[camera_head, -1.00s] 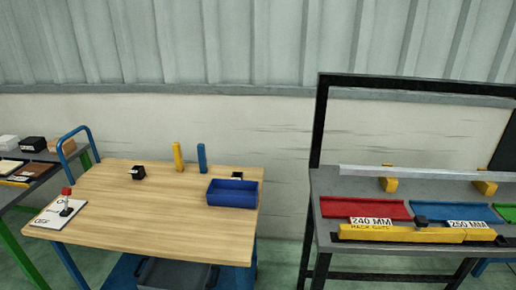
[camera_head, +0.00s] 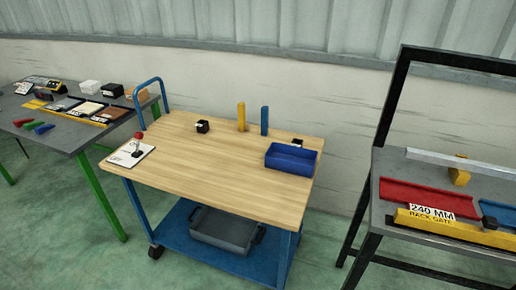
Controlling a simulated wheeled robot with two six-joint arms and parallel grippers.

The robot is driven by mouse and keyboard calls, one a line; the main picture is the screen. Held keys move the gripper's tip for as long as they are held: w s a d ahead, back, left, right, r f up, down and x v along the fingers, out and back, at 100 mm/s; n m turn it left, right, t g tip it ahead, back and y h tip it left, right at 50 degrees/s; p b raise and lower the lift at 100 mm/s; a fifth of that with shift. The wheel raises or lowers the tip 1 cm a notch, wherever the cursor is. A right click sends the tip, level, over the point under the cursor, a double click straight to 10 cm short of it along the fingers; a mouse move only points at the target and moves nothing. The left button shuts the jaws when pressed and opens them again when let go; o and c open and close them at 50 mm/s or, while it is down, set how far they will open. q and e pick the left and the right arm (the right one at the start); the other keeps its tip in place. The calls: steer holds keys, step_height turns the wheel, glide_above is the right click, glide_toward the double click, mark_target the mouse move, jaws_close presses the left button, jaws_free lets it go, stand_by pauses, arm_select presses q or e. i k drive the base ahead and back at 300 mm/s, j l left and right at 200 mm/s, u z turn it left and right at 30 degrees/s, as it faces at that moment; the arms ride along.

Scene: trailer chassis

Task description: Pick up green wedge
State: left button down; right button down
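Small red, green and blue pieces lie near the front left of the grey table at the far left. The green piece (camera_head: 33,125) lies between the red piece (camera_head: 22,122) and the blue piece (camera_head: 44,129); it looks like a wedge, but it is small and its exact shape is hard to tell. Neither of my grippers shows in the head view.
The grey table (camera_head: 62,138) also holds boxes and flat panels. A wooden-topped cart (camera_head: 215,165) stands in the middle with a blue bin (camera_head: 291,160). A black-framed bench (camera_head: 385,165) stands at right. Green floor (camera_head: 60,230) is open in front at left.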

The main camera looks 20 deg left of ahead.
mark_target(28, 127)
steer(key=u, duration=2.1)
steer(key=i+j+u, duration=0.3)
steer(key=i, duration=0.4)
steer(key=i+l+u, duration=0.1)
steer(key=i+u, duration=0.15)
steer(key=i, duration=0.45)
steer(key=i+j+z, duration=0.1)
steer(key=i+z, duration=0.15)
steer(key=i, duration=0.25)
steer(key=i+j+z, duration=0.2)
steer(key=i, duration=0.3)
steer(key=i+j+z, duration=0.25)
steer(key=i, duration=0.25)
